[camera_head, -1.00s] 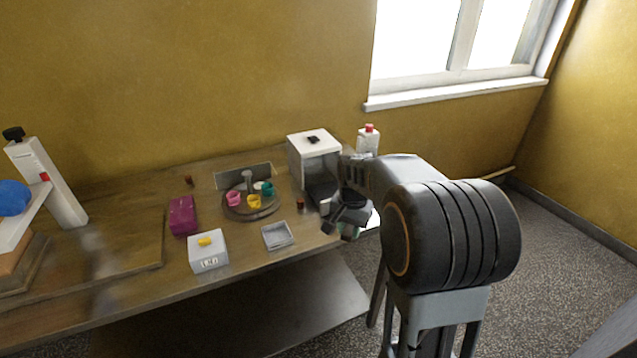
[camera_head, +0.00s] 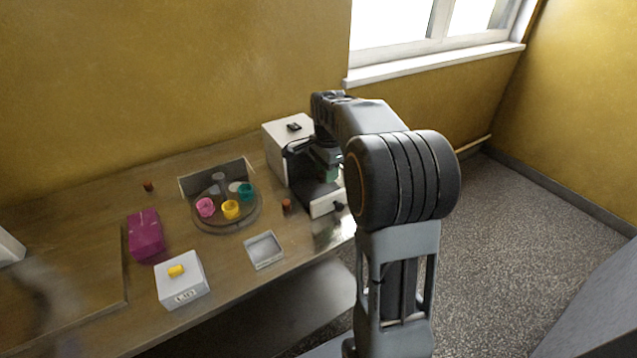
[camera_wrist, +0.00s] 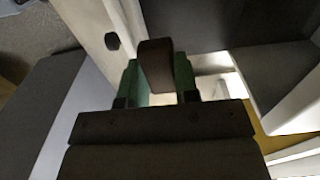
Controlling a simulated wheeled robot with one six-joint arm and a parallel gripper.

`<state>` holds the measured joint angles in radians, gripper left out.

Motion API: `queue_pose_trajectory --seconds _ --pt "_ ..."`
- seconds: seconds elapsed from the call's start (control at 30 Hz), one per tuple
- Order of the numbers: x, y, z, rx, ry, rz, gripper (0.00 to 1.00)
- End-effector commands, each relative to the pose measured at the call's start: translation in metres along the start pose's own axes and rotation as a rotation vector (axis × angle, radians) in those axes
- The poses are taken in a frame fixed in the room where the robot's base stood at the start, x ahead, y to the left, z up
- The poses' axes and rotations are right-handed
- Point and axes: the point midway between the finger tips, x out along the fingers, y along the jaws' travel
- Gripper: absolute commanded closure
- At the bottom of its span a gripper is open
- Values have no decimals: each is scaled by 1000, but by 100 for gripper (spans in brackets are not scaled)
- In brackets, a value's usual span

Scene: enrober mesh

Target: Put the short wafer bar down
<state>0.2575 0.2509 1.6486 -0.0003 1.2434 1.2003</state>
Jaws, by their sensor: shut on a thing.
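My gripper (camera_wrist: 157,88) is shut on a brown bar (camera_wrist: 154,62), held between its green fingertips in the wrist view. The bar looks short and stands out beyond the fingertips. In the head view, my gripper (camera_head: 328,173) is at the open front of the white enrober machine (camera_head: 284,143), above or near its dark bed. The bar cannot be made out there. I cannot tell whether it touches anything below. My arm hides part of the machine's right side.
A shallow metal tray (camera_head: 264,250) lies in front of the machine. A small brown-red piece (camera_head: 286,204) is beside it. A round turntable (camera_head: 225,222) holds coloured cups. A white scale-like box (camera_head: 183,281) carries a yellow piece. A magenta block (camera_head: 145,235) lies at the left.

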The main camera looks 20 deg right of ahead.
Motion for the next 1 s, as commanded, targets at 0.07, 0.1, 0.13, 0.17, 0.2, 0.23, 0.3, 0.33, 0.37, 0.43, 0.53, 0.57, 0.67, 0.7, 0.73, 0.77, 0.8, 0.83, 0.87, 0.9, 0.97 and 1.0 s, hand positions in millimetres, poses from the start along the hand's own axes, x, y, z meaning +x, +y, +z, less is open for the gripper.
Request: queue_pose_trajectory --seconds 0.07,0.1,0.13,0.17,0.2,0.23,0.3,0.33,0.37,0.43,0.53,0.57,0.67,0.7,0.73,0.77,0.8,0.83,0.87,0.9,0.97,1.0 --pt "13 -10 0 -1 -1 2 85" --pt "18 -14 0 -2 0 1 85" --pt "21 -17 0 -2 -1 2 85" --pt "24 -19 1 -2 -1 2 85" --pt "26 -22 1 -2 0 0 85" --pt "28 -24 0 -1 0 -1 85" --pt "31 -26 0 -1 1 -1 85" --pt "32 -27 0 -1 1 -1 85" --pt "32 -27 0 -1 1 -2 85" --pt "34 -29 0 -1 1 -1 85" --pt "40 -33 1 -1 0 1 85" --pt "43 -35 1 -1 0 1 85" --pt "57 -35 1 0 -1 2 85" --pt "63 -36 1 0 0 1 85" --pt "67 -35 1 -1 -1 2 85" --pt "70 -35 1 -1 0 1 85" --pt "72 -35 1 -1 0 -1 85" --pt "73 -35 1 -1 1 -1 85" --pt "73 -36 1 -1 1 -2 85" --pt "73 -36 1 -1 1 -2 85" --pt "73 -36 1 -1 1 -2 85" --pt "73 -36 1 -1 1 -2 85"
